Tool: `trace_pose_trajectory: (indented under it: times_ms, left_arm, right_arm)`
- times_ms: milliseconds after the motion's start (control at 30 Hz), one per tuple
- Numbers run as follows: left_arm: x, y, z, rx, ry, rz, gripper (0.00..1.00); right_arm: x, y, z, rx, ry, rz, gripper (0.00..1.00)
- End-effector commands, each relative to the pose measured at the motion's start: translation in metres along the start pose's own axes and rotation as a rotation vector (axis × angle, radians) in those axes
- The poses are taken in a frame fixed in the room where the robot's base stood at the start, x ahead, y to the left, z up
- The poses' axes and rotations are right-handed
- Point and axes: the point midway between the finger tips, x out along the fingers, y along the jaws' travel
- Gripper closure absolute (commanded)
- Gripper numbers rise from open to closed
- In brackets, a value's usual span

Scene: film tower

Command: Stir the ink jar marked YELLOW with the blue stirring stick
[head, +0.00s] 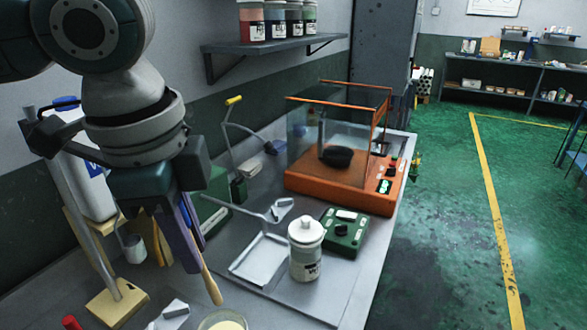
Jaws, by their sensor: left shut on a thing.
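My left gripper (178,225) hangs down from the upper left and is shut on the stirring stick. Below the fingers the stick shows a bare wooden lower end (211,286), pointing down and slightly right. A blue strip shows between the fingers, where the stick is partly hidden. An open round container with pale yellow contents (222,322) is cut off by the bottom edge. The stick's tip appears just above it in the picture; I cannot tell the height gap. No YELLOW marking is readable on it. My right gripper is not in view.
A lidded white jar (306,252) stands right of the stick, beside a green box (344,232) and a pale tray (262,258). An orange-based clear case (340,180) is behind. A wooden stand (117,303) is at left. A shelf (272,45) holds several jars.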

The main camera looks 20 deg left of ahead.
Motion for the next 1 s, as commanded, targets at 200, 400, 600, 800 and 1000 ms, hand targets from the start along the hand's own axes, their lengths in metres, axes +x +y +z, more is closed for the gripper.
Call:
trace_pose_trajectory:
  times_ms: [200, 400, 600, 800, 1000]
  left_arm:
    - [0.007, 0.001, 0.007, 0.093, 0.014, 0.001, 1.0]
    - [0.02, 0.004, 0.009, 0.096, 0.015, 0.001, 1.0]
    - [0.034, 0.008, 0.011, 0.096, 0.015, 0.001, 1.0]
    - [0.048, 0.012, 0.014, 0.094, 0.015, 0.001, 1.0]
    - [0.06, 0.015, 0.015, 0.093, 0.014, 0.003, 1.0]
  right_arm:
    - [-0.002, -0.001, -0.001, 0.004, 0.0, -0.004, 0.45]
    - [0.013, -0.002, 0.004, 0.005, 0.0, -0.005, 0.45]
    - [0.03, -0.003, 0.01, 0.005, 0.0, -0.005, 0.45]
    - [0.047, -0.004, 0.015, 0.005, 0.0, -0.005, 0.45]
    - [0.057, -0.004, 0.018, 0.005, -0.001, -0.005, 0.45]
